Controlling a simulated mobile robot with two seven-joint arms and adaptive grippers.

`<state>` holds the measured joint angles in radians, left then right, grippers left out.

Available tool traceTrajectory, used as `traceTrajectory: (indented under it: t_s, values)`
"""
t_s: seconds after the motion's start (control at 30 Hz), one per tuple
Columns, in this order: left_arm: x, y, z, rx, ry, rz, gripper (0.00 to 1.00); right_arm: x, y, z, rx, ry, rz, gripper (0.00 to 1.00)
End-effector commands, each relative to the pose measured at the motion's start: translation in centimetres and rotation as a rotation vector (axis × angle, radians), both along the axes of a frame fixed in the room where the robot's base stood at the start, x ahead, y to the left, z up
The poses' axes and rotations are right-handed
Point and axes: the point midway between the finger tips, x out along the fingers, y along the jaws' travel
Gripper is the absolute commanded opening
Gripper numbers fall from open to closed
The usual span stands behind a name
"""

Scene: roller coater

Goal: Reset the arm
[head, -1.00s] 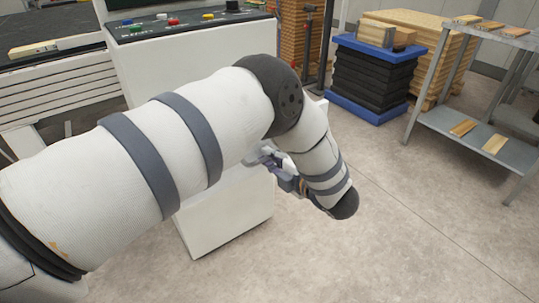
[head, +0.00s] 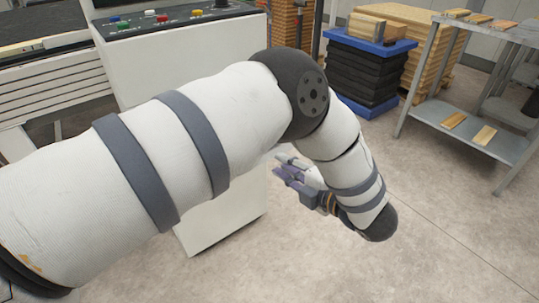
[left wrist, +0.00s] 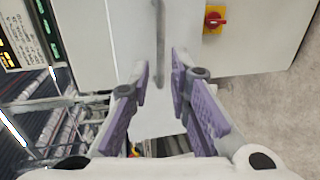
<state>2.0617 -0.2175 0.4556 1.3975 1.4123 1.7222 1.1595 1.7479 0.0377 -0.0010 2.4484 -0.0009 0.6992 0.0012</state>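My left arm crosses the head view from the left, bent at a dark joint. My left gripper (head: 285,170) hangs partly behind it, in front of the white control cabinet (head: 225,215). In the left wrist view, its two purple-padded fingers (left wrist: 160,105) stand apart with a clear gap between them. Nothing is held there, and the cabinet's white face fills the view beyond them. My right gripper shows in neither view.
The control panel (head: 175,20) with coloured buttons tops the cabinet. A red and yellow switch (left wrist: 215,19) is on its face. A blue-topped black lift (head: 368,68) and a metal shelf (head: 475,130) with boards stand at right. Floor in front is clear.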

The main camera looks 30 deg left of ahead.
Motion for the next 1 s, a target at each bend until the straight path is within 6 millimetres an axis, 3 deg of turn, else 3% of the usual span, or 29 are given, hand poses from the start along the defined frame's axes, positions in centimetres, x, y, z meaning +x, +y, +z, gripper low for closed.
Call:
traceTrajectory:
  t_s: [0.2,0.67,0.77,0.83,0.9,0.97,1.0]
  values:
    - [-1.1,-2.6,0.6,0.001,-0.001,0.000,0.18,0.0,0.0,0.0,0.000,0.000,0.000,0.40]
    - [-1.1,-2.6,0.5,0.005,0.012,-0.013,0.18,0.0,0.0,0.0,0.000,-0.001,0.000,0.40]
    - [-0.6,-1.4,-2.4,0.066,0.199,-0.212,0.18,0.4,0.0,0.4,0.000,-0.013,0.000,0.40]
    - [-1.7,-0.3,-7.5,0.153,0.520,-0.521,0.18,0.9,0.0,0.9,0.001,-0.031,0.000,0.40]
    - [-5.8,0.0,-13.1,0.222,0.866,-0.845,0.18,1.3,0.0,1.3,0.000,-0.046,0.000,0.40]
    - [-10.5,0.1,-16.6,0.254,1.112,-1.085,0.18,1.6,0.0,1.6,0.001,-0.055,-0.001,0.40]
    - [-14.1,0.2,-18.4,0.261,1.254,-1.231,0.18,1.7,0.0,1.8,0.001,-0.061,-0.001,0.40]
